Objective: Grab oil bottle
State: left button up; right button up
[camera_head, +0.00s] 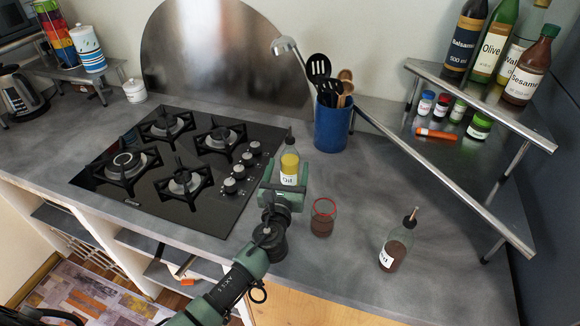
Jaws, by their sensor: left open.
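The oil bottle (290,167) stands upright on the grey counter, just right of the hob. It has yellow contents, a white "Oil" label and a dark pourer top. My left gripper (284,186) is at the bottle, its green fingers open on either side of the lower part. The gripper hides the bottle's base, and I cannot tell whether the fingers touch it. My right gripper is not in view.
A red-rimmed glass (323,218) stands close to the right of my left gripper. A dark-filled bottle (397,243) stands farther right. A blue utensil holder (332,127) is behind. The black gas hob (222,222) is to the left. A metal rack (470,85) holds large bottles.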

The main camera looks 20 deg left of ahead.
aim_at(290, 160)
pick_arm(q)
jog(key=w, duration=0.3)
jog(key=shift+w+a+f, duration=0.15)
jog(key=shift+w+a, duration=0.05)
jog(key=shift+w, duration=0.05)
grip_shut()
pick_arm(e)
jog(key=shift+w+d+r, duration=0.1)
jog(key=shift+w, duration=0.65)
pick_arm(q)
jog(key=shift+r, duration=0.2)
